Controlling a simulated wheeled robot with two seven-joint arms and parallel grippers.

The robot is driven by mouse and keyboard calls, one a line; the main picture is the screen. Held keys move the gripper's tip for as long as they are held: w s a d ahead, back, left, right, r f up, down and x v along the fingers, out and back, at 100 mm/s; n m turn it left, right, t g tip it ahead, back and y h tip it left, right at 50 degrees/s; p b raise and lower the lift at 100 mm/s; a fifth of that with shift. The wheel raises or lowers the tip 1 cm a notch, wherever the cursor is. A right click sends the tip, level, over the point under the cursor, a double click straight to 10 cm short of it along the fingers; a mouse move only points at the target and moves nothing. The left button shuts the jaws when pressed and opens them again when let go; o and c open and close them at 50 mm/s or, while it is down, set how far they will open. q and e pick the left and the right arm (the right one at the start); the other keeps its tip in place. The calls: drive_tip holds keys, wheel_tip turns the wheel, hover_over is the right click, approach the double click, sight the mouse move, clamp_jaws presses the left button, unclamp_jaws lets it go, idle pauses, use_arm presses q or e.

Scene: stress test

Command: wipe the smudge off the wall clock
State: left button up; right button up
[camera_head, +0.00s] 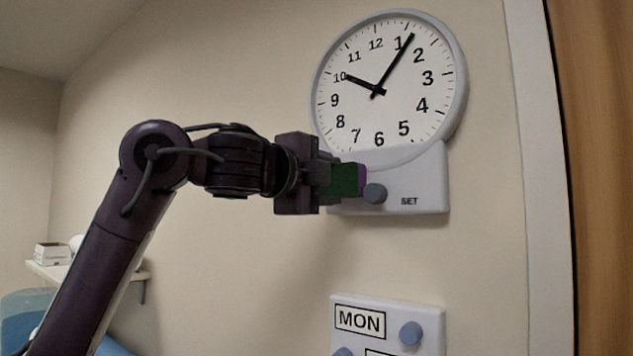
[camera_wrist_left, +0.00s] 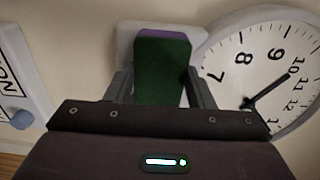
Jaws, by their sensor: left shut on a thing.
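The white wall clock (camera_head: 388,88) hangs on the wall, with black numbers and hands; part of it shows in the left wrist view (camera_wrist_left: 262,70). I see no clear smudge on the visible face. My left gripper (camera_head: 334,178) is shut on a green block with a purple layer, perhaps a sponge (camera_head: 346,181); the block also shows between the fingers in the left wrist view (camera_wrist_left: 160,70). The block is in front of the clock's lower panel (camera_head: 420,178), left of the grey knob (camera_head: 375,194). I cannot tell whether it touches the panel. My right gripper is not in view.
A white panel marked MON (camera_head: 388,312) with grey-blue knobs is on the wall below the clock. A door frame (camera_head: 540,180) stands to the right. A shelf (camera_head: 55,272) with a small box (camera_head: 52,254) is at the lower left.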

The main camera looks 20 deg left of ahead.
use_arm(q)
drive_tip(key=shift+s+d, duration=0.15)
drive_tip(key=shift+d, duration=0.2)
drive_tip(key=shift+a, duration=0.2)
drive_tip(key=s+a+b, duration=0.2)
drive_tip(key=s+a, duration=0.2)
drive_tip(key=a, duration=0.1)
drive_tip(key=shift+s, duration=0.15)
idle(0.8)
drive_tip(key=shift+a, duration=0.15)
